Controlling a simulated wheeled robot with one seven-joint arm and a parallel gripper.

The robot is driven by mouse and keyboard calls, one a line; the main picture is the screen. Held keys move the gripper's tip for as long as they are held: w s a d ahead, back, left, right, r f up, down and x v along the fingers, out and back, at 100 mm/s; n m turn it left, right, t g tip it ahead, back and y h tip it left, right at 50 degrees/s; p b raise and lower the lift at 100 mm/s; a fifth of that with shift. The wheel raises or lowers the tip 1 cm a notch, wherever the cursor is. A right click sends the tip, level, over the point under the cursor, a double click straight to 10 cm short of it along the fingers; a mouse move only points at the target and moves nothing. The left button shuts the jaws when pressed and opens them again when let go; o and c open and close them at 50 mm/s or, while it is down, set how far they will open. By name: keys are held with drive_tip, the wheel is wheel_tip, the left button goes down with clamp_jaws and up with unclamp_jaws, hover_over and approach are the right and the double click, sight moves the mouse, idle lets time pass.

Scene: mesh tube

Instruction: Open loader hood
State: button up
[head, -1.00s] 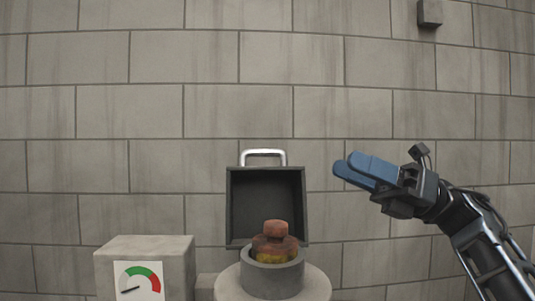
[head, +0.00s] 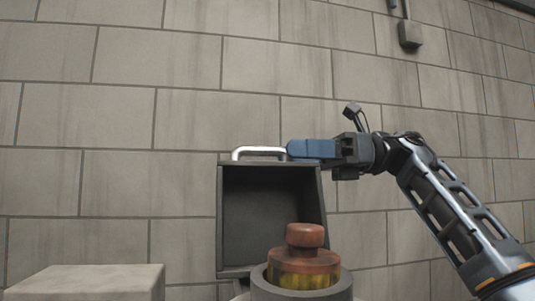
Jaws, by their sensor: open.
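The loader hood (head: 270,215) is a dark square box shape in the middle of the head view. It stands upright with its hollow inside facing me, behind the round grey tube mouth (head: 278,292). A silver handle (head: 256,150) runs along its top edge. My gripper (head: 292,149) has blue fingers and points left, with its tips at the right end of the handle. It is open, though the fingers overlap from this side. I cannot tell whether they touch the handle. The gripper hides part of the handle's right end.
A reddish-brown knobbed plug (head: 305,238) with a yellow lower band sits in the tube mouth. A grey block (head: 85,282) stands at the lower left. A block wall (head: 180,110) lies behind, with a small grey box (head: 409,33) mounted high on the right.

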sight(271, 151)
drive_tip(key=shift+p+x, duration=0.35)
drive_tip(key=shift+x, duration=2.05)
clamp_jaws()
